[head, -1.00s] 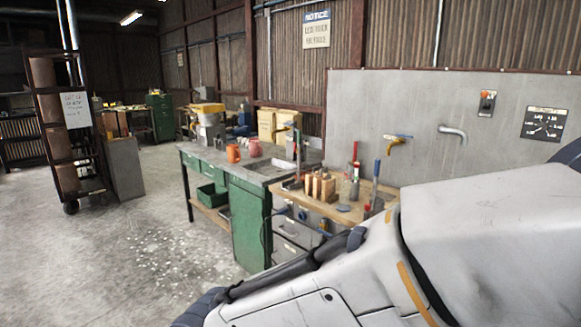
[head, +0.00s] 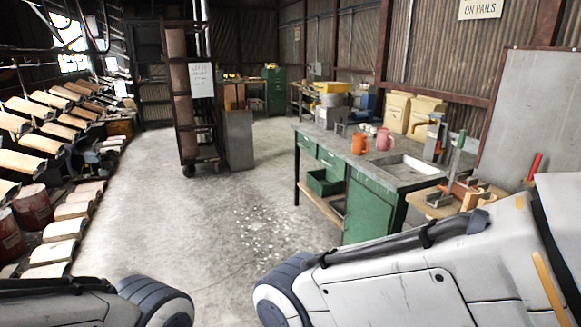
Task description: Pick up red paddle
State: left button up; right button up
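No thing is clearly a red paddle in the head view. A short red upright piece (head: 535,166) shows at the right, by the small wooden bench and partly hidden behind my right arm; I cannot tell whether it is a paddle. My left arm shows at the bottom left and my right arm at the bottom right. Both end in view at dark rounded joints, and neither gripper's fingers show. Neither arm is seen touching anything.
A green workbench (head: 375,210) with a sink (head: 408,167), an orange mug (head: 360,144) and a pink mug (head: 384,139) stands centre right. A wheeled rack (head: 180,95) stands behind. Conveyor pieces and red drums (head: 32,213) line the left. The middle floor is clear.

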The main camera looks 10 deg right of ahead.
aim_at(529, 180)
jog(key=z, duration=0.1)
jog(key=i, duration=1.75)
jog(key=z, duration=0.9)
jog(key=i, duration=0.9)
jog(key=z, duration=1.6)
jog(key=i, duration=0.75)
jog(key=z, duration=0.65)
